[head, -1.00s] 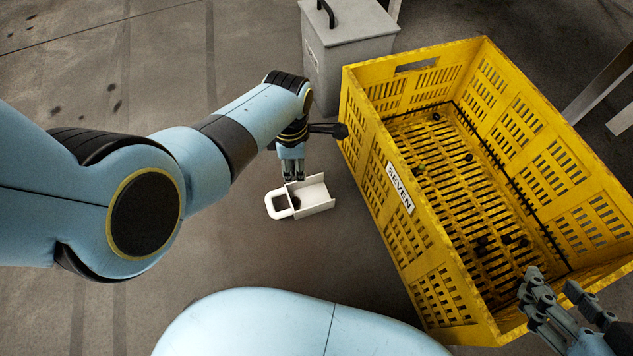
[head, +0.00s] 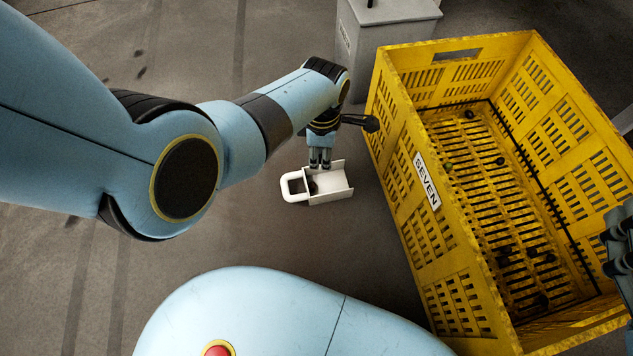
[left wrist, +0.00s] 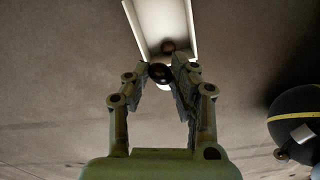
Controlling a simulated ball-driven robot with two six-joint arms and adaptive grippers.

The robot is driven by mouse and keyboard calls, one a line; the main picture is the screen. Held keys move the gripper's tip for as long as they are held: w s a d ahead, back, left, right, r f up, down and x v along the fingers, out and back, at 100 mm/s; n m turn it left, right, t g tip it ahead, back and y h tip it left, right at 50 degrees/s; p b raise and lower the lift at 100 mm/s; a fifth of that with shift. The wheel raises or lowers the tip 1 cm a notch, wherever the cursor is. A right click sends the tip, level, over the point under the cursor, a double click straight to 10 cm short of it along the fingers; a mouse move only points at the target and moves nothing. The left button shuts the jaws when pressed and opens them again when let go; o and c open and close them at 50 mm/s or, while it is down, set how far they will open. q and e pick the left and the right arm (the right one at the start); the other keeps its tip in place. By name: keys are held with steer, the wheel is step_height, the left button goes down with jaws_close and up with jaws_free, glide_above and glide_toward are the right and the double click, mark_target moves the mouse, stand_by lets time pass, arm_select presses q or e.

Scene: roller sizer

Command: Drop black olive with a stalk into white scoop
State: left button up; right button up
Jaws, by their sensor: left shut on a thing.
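The white scoop (head: 337,194) lies on the floor left of the yellow crate, its loop handle pointing left. My left gripper (head: 320,165) points down at the scoop. In the left wrist view my left gripper (left wrist: 163,76) is shut on a dark round olive (left wrist: 160,73), held at the scoop's handle end. Its stalk cannot be made out. The scoop (left wrist: 160,20) stretches away beyond the fingertips, and a reddish-brown round thing (left wrist: 168,47) shows inside it. My right gripper (head: 618,240) is partly cut off at the right edge; its fingers are unclear.
The yellow crate (head: 398,190), labelled SEVEN, stands close right of the scoop, with several small dark olives (head: 500,161) on its slatted floor. A grey lidded box (head: 385,30) stands behind. The floor left and in front of the scoop is clear.

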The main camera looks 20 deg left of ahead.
arm_select(q)
steer(key=shift+f+b, duration=0.55)
steer(key=shift+f, duration=0.3)
arm_select(e)
step_height(320, 180, up, 9)
steer(key=w+a+n+t+y, duration=0.1)
steer(key=w+t, duration=0.2)
steer(key=t, duration=0.1)
steer(key=shift+r, duration=0.15)
arm_select(q)
steer(key=o, duration=0.8)
